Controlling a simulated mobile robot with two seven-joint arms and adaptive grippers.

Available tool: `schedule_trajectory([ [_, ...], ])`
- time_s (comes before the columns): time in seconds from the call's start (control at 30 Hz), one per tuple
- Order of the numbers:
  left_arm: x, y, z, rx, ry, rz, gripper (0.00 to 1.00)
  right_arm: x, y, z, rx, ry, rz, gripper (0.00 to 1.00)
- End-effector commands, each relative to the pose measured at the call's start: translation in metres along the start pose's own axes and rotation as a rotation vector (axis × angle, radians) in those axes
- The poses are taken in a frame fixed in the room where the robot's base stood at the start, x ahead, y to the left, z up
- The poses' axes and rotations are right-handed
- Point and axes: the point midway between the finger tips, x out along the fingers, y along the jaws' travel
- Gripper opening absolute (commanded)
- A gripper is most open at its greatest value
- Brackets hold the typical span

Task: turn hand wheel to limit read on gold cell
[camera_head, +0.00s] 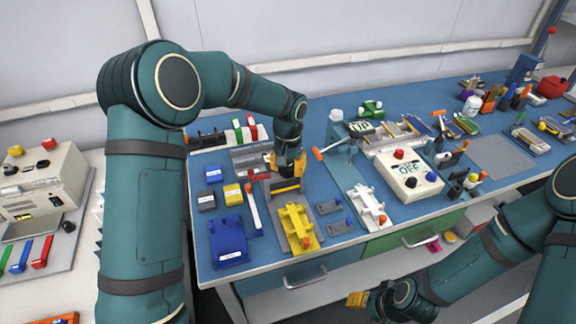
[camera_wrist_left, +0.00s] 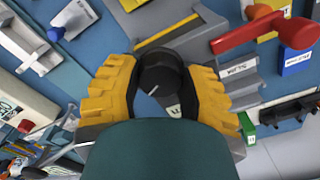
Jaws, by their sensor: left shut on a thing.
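My left gripper (camera_head: 288,166) reaches down over the blue bench at a small grey fixture. In the left wrist view its yellow fingers (camera_wrist_left: 160,90) are shut on a round black knob with a white pointer line, apparently the hand wheel (camera_wrist_left: 157,66), one finger on each side. A gold strip, perhaps the gold cell (camera_wrist_left: 167,33), lies in the grey fixture just beyond the wheel; it also shows below the gripper in the head view (camera_head: 286,187). Any scale mark is unreadable. My right gripper (camera_head: 358,299) hangs low in front of the bench, its fingers too small to judge.
A red lever (camera_wrist_left: 262,35) stands close beside the wheel. A yellow fixture (camera_head: 298,228), a blue box (camera_head: 228,243) and small blocks surround the spot. A white box marked OFF (camera_head: 410,175) sits to the right.

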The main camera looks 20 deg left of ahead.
Motion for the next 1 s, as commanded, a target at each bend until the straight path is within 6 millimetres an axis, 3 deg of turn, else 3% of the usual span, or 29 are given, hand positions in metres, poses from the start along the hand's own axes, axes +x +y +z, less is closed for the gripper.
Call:
schedule_trajectory([
  [1.0, -0.002, 0.000, 0.000, 0.846, 0.003, 0.000, 0.05, -0.043, -0.016, -0.004, 0.006, 0.001, 0.001, 0.50],
])
